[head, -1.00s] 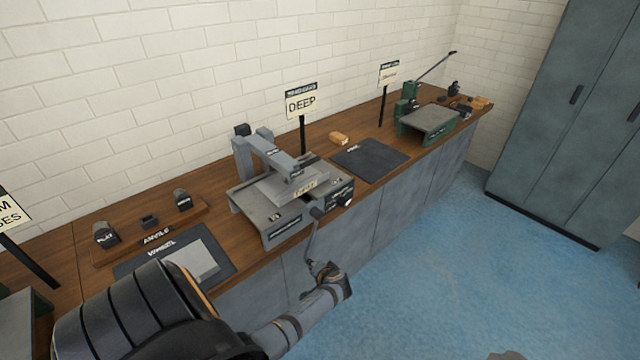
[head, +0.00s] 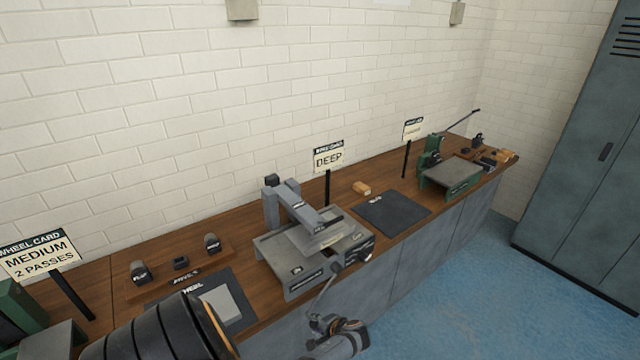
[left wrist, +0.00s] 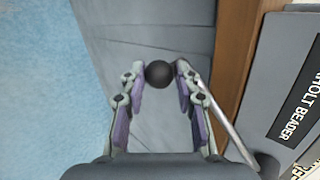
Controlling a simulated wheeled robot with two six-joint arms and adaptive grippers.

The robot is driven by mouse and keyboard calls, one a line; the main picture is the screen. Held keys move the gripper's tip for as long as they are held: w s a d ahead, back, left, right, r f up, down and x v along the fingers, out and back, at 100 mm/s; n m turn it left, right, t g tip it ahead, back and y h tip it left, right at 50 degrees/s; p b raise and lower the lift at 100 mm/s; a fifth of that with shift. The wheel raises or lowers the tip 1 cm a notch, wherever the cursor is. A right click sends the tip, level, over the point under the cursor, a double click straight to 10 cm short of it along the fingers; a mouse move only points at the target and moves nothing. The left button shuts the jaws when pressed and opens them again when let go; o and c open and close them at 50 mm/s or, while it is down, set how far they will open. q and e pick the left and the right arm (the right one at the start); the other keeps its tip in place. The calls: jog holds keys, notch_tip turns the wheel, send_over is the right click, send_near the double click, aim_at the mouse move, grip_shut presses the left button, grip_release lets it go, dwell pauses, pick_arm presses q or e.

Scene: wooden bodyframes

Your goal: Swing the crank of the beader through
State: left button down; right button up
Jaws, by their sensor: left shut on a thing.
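The grey beader (head: 318,262) stands on the wooden bench, with its crank (head: 326,288) slanting down and left from its front right side. My left gripper (head: 322,322) is at the crank's lower end, in front of the bench. In the left wrist view, my left gripper (left wrist: 159,78) is shut on the black ball knob (left wrist: 158,73), its fingertips on either side of it. The crank's rod (left wrist: 232,135) runs from there to the beader's lower right edge. My right gripper is not in view.
A "MEDIUM 2 PASSES" card (head: 40,256) and a "DEEP" card (head: 329,159) stand on the bench (head: 125,265). A dark mat (head: 392,214) lies right of the beader, with a green machine (head: 450,178) beyond. Blue floor (head: 440,300) in front is open.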

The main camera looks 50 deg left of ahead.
pick_arm(q)
jog(key=shift+s+r+g+p, duration=0.3)
jog(key=shift+s+p, duration=0.1)
jog(key=shift+s, duration=0.25)
jog(key=c, duration=1.3)
grip_release()
jog(key=shift+s, duration=0.1)
jog(key=shift+o, duration=1.5)
jog(key=shift+a, duration=0.15)
jog(key=shift+r, duration=0.1)
